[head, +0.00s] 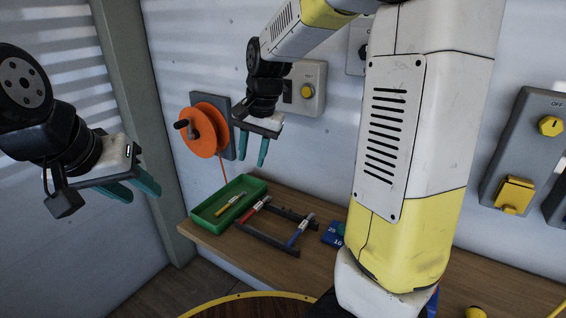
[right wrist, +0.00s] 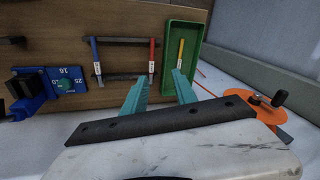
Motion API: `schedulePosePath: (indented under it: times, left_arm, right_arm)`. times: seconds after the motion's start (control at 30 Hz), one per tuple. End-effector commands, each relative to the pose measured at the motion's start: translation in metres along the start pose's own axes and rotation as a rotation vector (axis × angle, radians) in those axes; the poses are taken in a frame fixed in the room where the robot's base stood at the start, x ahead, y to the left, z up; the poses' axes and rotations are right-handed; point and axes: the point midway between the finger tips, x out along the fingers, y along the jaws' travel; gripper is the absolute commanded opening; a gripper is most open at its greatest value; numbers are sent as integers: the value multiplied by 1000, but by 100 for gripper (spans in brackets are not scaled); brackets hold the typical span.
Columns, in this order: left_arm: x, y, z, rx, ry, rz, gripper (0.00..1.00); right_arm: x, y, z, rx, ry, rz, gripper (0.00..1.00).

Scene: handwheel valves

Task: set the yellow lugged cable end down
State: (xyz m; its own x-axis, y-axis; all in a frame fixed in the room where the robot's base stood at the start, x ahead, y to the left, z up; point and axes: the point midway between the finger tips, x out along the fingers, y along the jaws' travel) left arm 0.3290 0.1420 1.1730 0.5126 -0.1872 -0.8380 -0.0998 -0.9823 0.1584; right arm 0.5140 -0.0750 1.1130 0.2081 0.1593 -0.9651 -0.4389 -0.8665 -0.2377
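The yellow lugged cable end (head: 229,206) lies in the green tray (head: 207,220) on the wooden bench. In the right wrist view the yellow cable end (right wrist: 180,53) shows inside the tray (right wrist: 165,84), with no finger touching it. My right gripper (head: 253,150) is open and empty, in the air above the tray. Its two teal fingers (right wrist: 160,85) stand apart in the right wrist view. My left gripper (head: 134,190) is at the left, away from the bench, with its fingers apart and nothing between them.
A dark rack (head: 268,238) beside the tray holds a red cable end (head: 254,212) and a blue one (head: 299,231). An orange reel (head: 206,130) hangs on the wall behind the tray. A blue block (head: 333,235) stands right of the rack. My right arm hides part of the bench.

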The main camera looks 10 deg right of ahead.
Motion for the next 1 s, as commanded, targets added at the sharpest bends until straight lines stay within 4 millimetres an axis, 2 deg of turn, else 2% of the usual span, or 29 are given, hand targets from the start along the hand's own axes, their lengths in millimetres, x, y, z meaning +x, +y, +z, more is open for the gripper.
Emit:
schedulePosePath:
  times: [0.03, 0.1, 0.2, 0.33, 0.5, 0.6, 1.0]
  left_arm:
    - [0, 0, 0, 0, 0, 0, 37]
    - [0, 0, 0, 0, 0, 0, 37]
    - [0, 0, 0, 0, 0, 0, 37]
    - [0, 0, 0, 0, 0, 0, 37]
    - [0, 0, 0, 0, 0, 0, 37]
    - [0, 0, 0, 0, 0, 0, 37]
    - [0, 0, 0, 0, 0, 0, 37]
  right_arm:
    - [-21, 16, 8, -37, 12, -45, 34]
    - [-43, 34, 23, -108, 35, -89, 34]
    - [-70, 59, 46, -216, 88, -135, 34]
    - [-93, 89, 78, -356, 178, -156, 34]
    - [-105, 116, 110, -491, 275, -133, 34]
    - [-106, 123, 120, -535, 306, -118, 34]
    - [-107, 126, 124, -557, 319, -110, 34]
